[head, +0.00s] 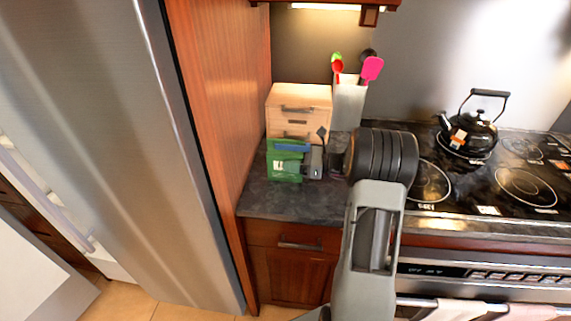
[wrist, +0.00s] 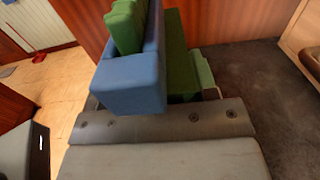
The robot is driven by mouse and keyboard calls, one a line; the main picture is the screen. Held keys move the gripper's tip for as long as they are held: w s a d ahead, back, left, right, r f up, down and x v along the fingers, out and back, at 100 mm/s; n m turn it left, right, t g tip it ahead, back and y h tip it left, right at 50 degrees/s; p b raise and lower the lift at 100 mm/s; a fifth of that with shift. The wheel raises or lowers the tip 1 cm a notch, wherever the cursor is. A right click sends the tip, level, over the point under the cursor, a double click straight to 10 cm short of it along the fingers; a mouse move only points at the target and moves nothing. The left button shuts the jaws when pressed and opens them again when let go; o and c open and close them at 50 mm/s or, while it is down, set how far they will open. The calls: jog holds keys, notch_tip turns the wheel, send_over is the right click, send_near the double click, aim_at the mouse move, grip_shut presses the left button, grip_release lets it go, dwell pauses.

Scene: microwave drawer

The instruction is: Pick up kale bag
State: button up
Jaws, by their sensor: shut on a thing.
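The kale bag (head: 285,168) is a green bag with a small white label. It is upright at the left end of the dark counter, in front of a light wooden drawer box. My gripper (head: 292,148) reaches it from the right and is shut on its upper part, with a blue finger across it. In the wrist view the blue finger of my gripper (wrist: 135,75) lies against the green kale bag (wrist: 177,55), and green shows on both sides of it. The other finger is mostly hidden. I cannot tell whether the bag's bottom touches the counter.
The wooden drawer box (head: 299,97) and a utensil holder (head: 348,103) stand close behind the bag. A wooden side panel (head: 222,110) and the fridge (head: 110,130) bound the left. A black kettle (head: 470,133) sits on the stove (head: 500,185) at right.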

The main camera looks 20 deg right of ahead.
grip_shut()
dwell(0.3)
notch_tip(320, 180, up, 10)
jog(key=shift+r, duration=0.1)
dwell(0.5)
